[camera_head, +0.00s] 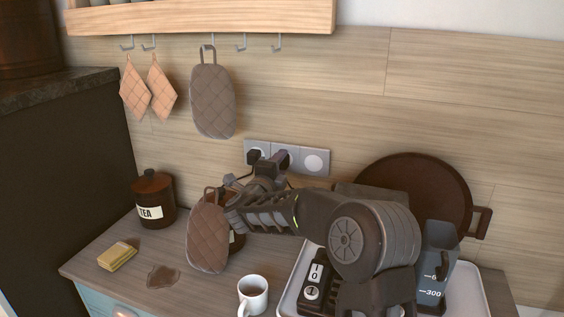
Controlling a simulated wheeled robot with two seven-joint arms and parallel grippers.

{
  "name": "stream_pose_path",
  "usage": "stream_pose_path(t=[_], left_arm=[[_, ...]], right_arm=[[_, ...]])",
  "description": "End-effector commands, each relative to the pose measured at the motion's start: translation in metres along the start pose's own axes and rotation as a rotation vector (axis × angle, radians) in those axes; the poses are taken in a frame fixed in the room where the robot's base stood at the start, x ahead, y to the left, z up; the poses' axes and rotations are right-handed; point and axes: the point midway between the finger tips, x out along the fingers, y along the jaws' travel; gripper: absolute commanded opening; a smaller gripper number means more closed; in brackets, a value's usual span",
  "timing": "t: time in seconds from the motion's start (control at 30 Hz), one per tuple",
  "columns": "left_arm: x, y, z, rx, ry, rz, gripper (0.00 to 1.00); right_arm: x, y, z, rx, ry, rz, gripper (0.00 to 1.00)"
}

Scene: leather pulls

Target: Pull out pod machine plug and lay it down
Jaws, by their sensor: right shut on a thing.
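My right gripper (267,162) is at the wall socket strip (315,162), its arm reaching in from the lower right. It is shut on what seems to be the pod machine plug, which is mostly hidden by the fingers. I cannot tell whether the plug is still in the socket. The pod machine is largely hidden behind my arm; a dark panel with switches (314,283) and a dark container with level marks (437,265) show on the tray, and I cannot tell if they belong to it. My left gripper is not in view.
A white mug (252,295), a brown quilted mitt (207,237), a TEA jar (153,199) and a yellow block (117,256) stand or lie on the counter (93,270). A pale tray (289,300) is at right. A round dark pan (420,180) leans on the wall. Free counter lies front left.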

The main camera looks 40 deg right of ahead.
Motion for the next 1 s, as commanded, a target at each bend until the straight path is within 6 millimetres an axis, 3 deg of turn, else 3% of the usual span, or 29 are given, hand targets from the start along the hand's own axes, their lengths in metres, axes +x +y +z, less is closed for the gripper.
stream_pose_path(t=[0.27, 1.0], left_arm=[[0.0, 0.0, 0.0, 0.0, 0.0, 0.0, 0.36], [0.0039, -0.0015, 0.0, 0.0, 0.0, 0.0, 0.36]], right_arm=[[0.0, 0.0, 0.0, 0.0, 0.0, 0.0, 0.0], [-0.0087, -0.0001, 0.0006, 0.001, -0.001, -0.001, 0.0]])
